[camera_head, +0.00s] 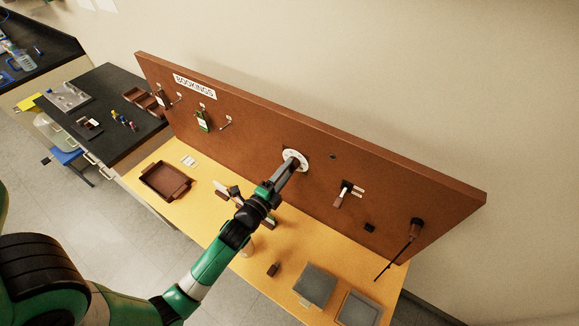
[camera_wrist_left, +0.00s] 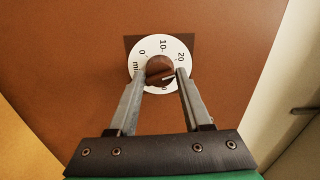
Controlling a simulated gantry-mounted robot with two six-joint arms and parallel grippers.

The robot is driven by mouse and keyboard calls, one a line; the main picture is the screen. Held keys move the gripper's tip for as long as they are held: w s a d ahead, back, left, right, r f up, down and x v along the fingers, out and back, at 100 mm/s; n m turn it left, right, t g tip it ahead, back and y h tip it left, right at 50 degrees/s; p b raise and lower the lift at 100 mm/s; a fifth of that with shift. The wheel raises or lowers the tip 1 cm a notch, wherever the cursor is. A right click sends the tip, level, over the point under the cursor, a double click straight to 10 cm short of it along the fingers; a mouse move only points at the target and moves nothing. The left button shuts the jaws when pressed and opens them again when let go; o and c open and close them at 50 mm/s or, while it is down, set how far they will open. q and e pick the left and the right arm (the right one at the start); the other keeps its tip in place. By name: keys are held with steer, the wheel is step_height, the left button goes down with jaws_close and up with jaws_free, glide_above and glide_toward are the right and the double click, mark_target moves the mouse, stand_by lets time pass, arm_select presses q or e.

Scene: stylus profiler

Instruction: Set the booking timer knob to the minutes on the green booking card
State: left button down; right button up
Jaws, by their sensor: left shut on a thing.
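The booking timer is a white dial (camera_head: 299,155) on the upright brown board; in the left wrist view the dial (camera_wrist_left: 137,59) shows 0, 10 and 20, with a lower number partly hidden. Its brown knob (camera_wrist_left: 158,66) sits at the centre, and a white pointer line on it points right, below the 20. My left gripper (camera_wrist_left: 161,75) is shut on the knob, one finger on each side. In the head view the left gripper (camera_head: 292,165) hides the knob. The green booking card (camera_head: 203,121) hangs on the board left of the dial; its writing is too small to read. My right gripper is not in view.
The brown board (camera_head: 260,133) carries a BOOKINGS label (camera_head: 195,86), hooks, a switch (camera_head: 344,191) and a hanging rod (camera_head: 393,258) at right. The yellow table (camera_head: 228,264) below holds a brown tray (camera_head: 147,178) and grey boxes (camera_head: 315,285).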

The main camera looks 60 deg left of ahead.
arm_select(q)
steer(key=m, duration=2)
steer(key=shift+c, duration=1.7)
jaws_free()
steer(key=v, duration=0.8)
steer(key=shift+b, duration=0.35)
